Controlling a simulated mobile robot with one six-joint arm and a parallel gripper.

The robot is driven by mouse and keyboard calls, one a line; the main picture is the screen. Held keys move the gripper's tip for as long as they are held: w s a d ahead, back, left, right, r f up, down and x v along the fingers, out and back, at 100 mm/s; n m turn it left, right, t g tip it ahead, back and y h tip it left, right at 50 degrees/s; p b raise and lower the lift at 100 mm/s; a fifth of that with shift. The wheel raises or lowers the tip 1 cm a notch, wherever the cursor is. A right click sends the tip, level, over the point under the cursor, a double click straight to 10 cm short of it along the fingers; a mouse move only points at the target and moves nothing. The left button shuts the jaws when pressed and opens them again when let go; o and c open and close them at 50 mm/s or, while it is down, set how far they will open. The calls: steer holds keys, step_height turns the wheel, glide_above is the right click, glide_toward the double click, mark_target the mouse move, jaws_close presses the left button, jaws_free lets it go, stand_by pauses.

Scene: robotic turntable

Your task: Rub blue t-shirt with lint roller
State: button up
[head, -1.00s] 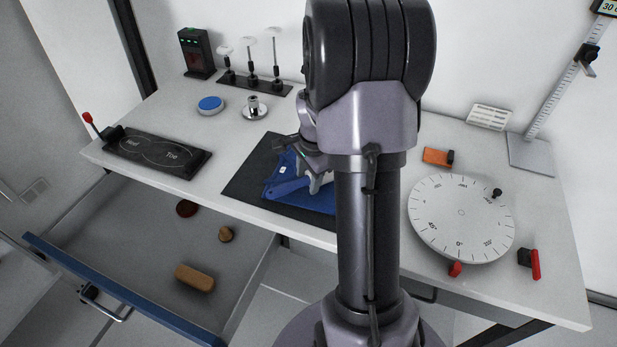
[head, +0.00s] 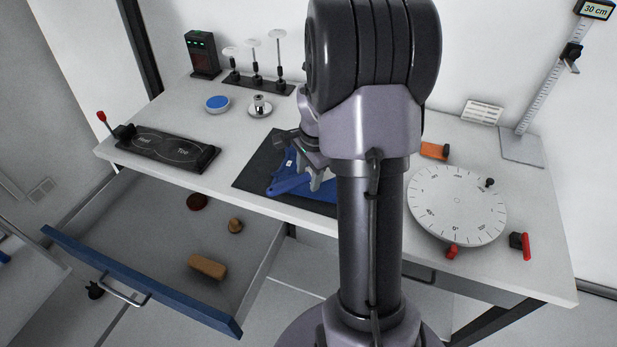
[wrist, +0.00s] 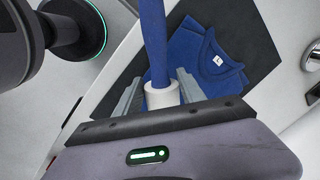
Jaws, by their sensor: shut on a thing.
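The blue t-shirt (wrist: 205,60) lies folded on a black mat (wrist: 255,40), its neckline and white label showing in the wrist view. My gripper (wrist: 155,90) is shut on the lint roller, with the white roll (wrist: 162,96) between the fingers and the blue handle (wrist: 153,40) reaching away past the shirt's edge. In the head view, my gripper (head: 320,176) is over the mat and the handle (head: 292,184) points left across the shirt (head: 291,164). My arm hides part of the shirt and the roll. I cannot tell whether the roller touches the shirt.
A dial turntable (head: 457,205) is to the right. A foot-plate device (head: 165,147) is at the left, with a blue-topped disc (head: 217,103) behind it. An open drawer (head: 140,285) with several brown items juts out at the front left.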

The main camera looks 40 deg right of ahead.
steer(key=shift+a+r+p, duration=0.1)
steer(key=shift+r+p, duration=1.45)
steer(key=shift+r, duration=0.75)
steer(key=shift+f, duration=0.1)
